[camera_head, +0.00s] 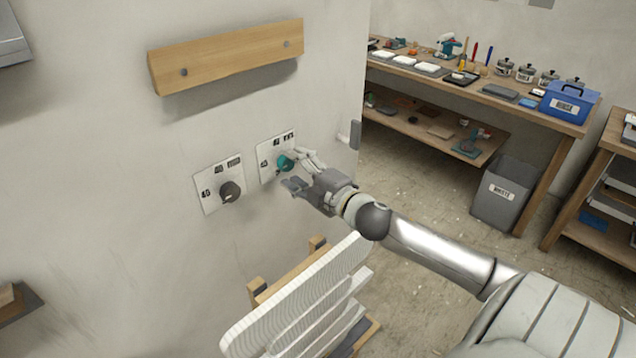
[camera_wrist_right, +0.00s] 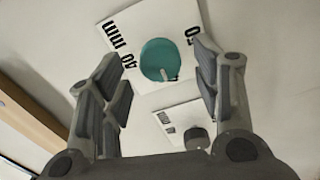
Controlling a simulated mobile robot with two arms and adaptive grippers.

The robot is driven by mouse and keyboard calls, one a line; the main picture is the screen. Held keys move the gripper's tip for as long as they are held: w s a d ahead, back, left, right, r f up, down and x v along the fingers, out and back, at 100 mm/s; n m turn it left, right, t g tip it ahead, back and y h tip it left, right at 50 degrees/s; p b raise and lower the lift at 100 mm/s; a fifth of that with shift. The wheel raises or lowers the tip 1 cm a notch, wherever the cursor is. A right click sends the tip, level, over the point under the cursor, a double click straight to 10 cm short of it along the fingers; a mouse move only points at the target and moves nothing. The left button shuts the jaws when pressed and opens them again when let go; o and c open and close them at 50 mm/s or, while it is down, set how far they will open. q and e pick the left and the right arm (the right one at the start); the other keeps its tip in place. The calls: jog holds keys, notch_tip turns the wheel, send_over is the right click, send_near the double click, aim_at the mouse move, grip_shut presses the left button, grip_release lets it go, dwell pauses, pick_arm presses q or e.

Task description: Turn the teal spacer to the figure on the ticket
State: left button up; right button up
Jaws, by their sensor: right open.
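The teal spacer (camera_head: 285,163) is a round knob on a white plate (camera_head: 265,172) on the wall. In the right wrist view the teal spacer (camera_wrist_right: 159,60) has a pale pointer mark near its lower edge, and the plate (camera_wrist_right: 125,20) reads "40 mm" beside it. My right gripper (camera_head: 303,170) is open right in front of the teal spacer; its fingers stand either side of it in the right wrist view (camera_wrist_right: 160,85), with gaps visible. No ticket can be made out. My left gripper is not in view.
A second plate with a dark knob (camera_head: 230,191) is mounted just left of the teal one. A wooden board (camera_head: 228,58) is fixed above. White slatted panels (camera_head: 300,305) on a wooden stand are below. A workbench (camera_head: 540,118) and grey bin (camera_head: 503,193) stand at the right.

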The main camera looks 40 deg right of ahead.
jog(key=s, duration=0.8)
jog(key=shift+s+d, duration=0.2)
jog(key=shift+d, duration=0.1)
jog(key=shift+r, duration=0.1)
